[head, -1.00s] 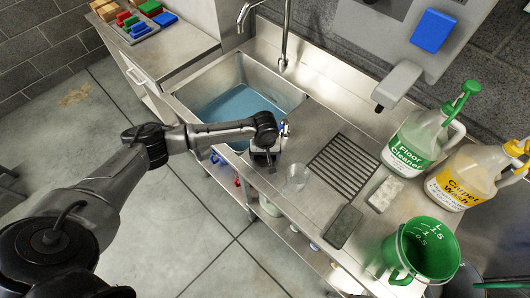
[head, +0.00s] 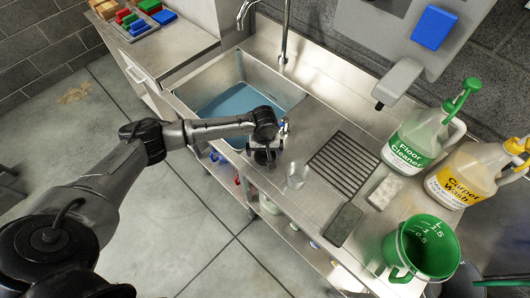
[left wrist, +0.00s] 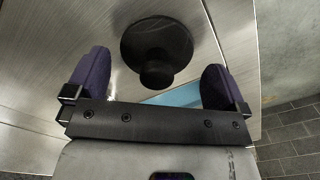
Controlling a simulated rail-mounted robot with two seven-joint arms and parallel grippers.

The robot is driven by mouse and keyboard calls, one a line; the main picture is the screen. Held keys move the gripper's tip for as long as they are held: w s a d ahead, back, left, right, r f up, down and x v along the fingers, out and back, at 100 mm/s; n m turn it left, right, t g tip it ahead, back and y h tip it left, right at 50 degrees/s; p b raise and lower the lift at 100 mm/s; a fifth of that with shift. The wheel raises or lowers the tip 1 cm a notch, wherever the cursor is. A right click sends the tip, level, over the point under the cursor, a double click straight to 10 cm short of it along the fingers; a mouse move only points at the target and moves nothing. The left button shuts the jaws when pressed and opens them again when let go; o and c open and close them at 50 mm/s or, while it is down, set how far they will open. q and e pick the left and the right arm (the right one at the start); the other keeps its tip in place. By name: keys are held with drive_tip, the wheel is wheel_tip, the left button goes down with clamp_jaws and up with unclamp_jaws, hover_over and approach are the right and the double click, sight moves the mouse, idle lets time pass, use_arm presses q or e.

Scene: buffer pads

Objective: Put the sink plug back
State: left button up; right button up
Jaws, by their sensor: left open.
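The black sink plug (left wrist: 157,40), a round disc with a knob, shows in the left wrist view on bare brushed metal. Its knob points toward my wrist camera. My left gripper (head: 265,155) is open above the counter, just right of the sink's near corner. In the left wrist view its two purple-padded fingers (left wrist: 157,85) stand apart on either side of the knob, with nothing gripped. In the head view the plug cannot be told clearly from the dark gripper. The steel sink (head: 212,85) holds blue water (head: 240,103); its drain is not visible.
A clear glass (head: 297,175) stands just right of my left gripper. Beyond are a drain grate (head: 344,165), a dark block (head: 343,224), a pale sponge (head: 385,192), a green bucket (head: 428,250) and two jugs (head: 420,140). A faucet (head: 285,35) rises behind the sink.

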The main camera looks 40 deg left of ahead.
use_arm(q)
wheel_tip(320, 180, up, 11)
drive_tip(key=p, duration=0.1)
drive_tip(key=shift+r, duration=0.15)
drive_tip(key=shift+w, duration=0.1)
drive_tip(key=s+d+f+m+t+h+p, duration=0.4)
drive_tip(key=s+d+m, duration=0.3)
drive_tip(key=s+d, duration=0.8)
drive_tip(key=s+a+f+m+y+b, duration=0.1)
drive_tip(key=s+a+y, duration=0.1)
drive_tip(key=s, duration=0.5)
drive_tip(key=s+a+f+m+y+b, duration=0.1)
drive_tip(key=s+a+f+m+b, duration=0.1)
drive_tip(key=s, duration=0.5)
drive_tip(key=shift+a+f+m+y+b, duration=0.3)
drive_tip(key=shift+a+y, duration=0.1)
drive_tip(key=shift+a, duration=0.2)
